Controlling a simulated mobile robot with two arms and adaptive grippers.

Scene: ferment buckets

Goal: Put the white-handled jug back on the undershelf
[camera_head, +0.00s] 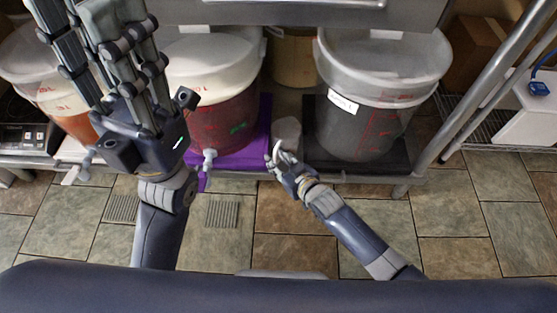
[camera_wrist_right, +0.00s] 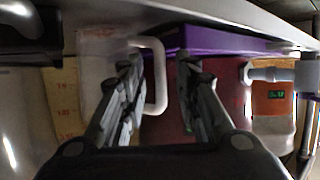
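The white-handled jug (camera_head: 288,132), pale and translucent, is between the purple mat and the dark mat at the undershelf's (camera_head: 240,175) front edge. I cannot tell whether its base rests on the shelf. My right gripper (camera_head: 279,160) is at its handle, in front of the jug. In the right wrist view, the white handle (camera_wrist_right: 160,80) lies between the two spread fingers (camera_wrist_right: 160,92), with a gap to the right finger. The jug's body (camera_wrist_right: 98,68) is partly hidden by the left finger. My left gripper (camera_head: 105,40) is raised, fingers apart and empty, in front of the buckets.
A red-filled bucket (camera_head: 222,115) with a spigot stands on the purple mat (camera_head: 257,145). A grey translucent bucket (camera_head: 370,110) stands on the dark mat (camera_head: 398,158). A metal table edge (camera_head: 300,12) overhangs the shelf, and a leg (camera_head: 470,100) stands right. The tiled floor in front is clear.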

